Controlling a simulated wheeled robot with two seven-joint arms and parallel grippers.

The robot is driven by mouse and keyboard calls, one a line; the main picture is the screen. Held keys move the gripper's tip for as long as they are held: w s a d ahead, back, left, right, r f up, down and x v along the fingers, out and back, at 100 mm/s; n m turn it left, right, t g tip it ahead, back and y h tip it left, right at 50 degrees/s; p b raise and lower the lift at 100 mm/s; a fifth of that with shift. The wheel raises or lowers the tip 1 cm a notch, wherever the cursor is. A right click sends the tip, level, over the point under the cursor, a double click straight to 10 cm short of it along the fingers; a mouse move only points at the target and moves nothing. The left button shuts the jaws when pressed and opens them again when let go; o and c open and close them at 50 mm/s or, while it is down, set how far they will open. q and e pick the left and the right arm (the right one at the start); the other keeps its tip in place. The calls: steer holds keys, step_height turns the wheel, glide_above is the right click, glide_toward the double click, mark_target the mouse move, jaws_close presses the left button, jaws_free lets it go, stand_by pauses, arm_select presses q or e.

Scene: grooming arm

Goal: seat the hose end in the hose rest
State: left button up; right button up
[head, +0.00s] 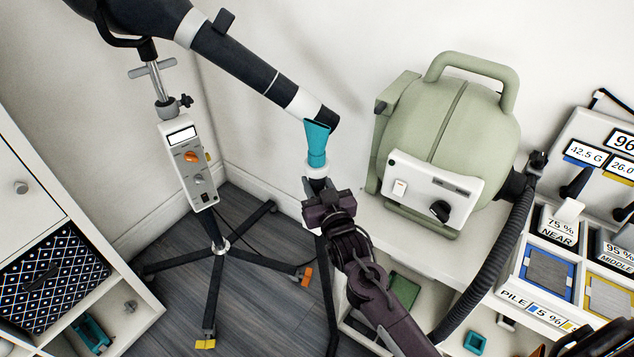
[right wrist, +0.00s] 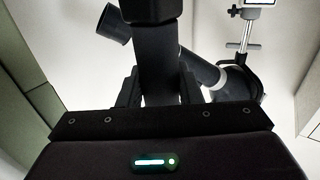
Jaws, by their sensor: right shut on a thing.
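My right gripper (head: 318,188) is in the middle of the head view, its arm coming up from below. It is shut on the hose end (head: 317,143), a teal flared nozzle with a white collar, held upright with the wide mouth up. A dark straight piece (right wrist: 155,70) runs between the fingers in the right wrist view; I cannot tell whether it is hose. I cannot make out the hose rest for certain.
A dark tube arm (head: 235,55) of a wheeled stand (head: 220,246) passes behind the nozzle; its black tip overlaps the nozzle in the head view. A control box (head: 187,165) hangs on the stand. Labelled trays (head: 548,272) fill the right; a white cabinet (head: 30,195) stands left.

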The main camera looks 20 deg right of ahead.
steer(key=shift+f+b, duration=1.3)
steer(key=shift+f, duration=0.9)
steer(key=o, duration=1.1)
steer(key=shift+o, duration=0.2)
steer(key=shift+f, duration=0.1)
steer(key=s, duration=0.8)
steer(key=shift+b, duration=0.3)
steer(key=shift+w+d, duration=0.1)
